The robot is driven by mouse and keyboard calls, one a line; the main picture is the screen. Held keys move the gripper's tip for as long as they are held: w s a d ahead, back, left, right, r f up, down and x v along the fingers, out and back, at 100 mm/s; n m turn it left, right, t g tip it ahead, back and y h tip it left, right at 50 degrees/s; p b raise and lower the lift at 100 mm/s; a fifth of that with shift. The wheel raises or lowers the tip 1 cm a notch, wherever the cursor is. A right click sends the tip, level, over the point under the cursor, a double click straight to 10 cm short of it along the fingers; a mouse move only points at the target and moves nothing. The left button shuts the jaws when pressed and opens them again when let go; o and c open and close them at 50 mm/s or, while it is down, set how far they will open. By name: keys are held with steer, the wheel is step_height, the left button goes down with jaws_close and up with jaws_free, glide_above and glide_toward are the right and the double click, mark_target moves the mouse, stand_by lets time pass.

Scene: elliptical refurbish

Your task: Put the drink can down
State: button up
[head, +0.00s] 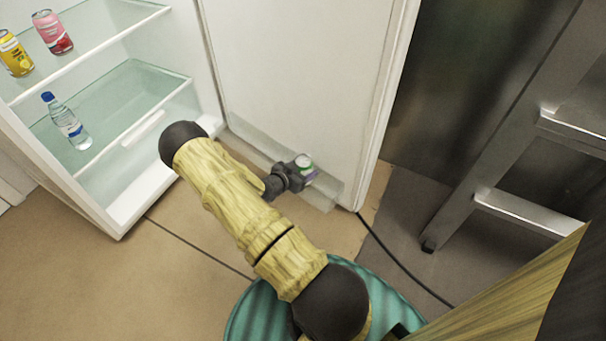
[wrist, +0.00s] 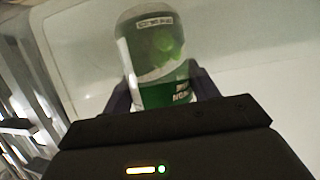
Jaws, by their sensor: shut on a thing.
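The drink can (head: 305,162), with a green and whitish top in the head view, is in my gripper (head: 299,171) at the low clear bin (head: 325,196) of the open fridge door. In the wrist view the can (wrist: 160,60) looks green and white and stands between the two dark fingers of my gripper (wrist: 162,94). My gripper is shut on it. The can's lower part is hidden by the gripper, and I cannot tell whether its base touches the bin floor.
The open fridge (head: 110,205) at left holds a yellow can (head: 14,54) and a pink can (head: 52,32) on the upper shelf, and a water bottle (head: 66,122) below. A metal ladder-like frame (head: 500,130) stands at right. A black cable (head: 400,260) lies on the floor.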

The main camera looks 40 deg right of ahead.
steer(key=shift+f, duration=0.6)
steer(key=shift+r, duration=0.1)
steer(key=o, duration=1.2)
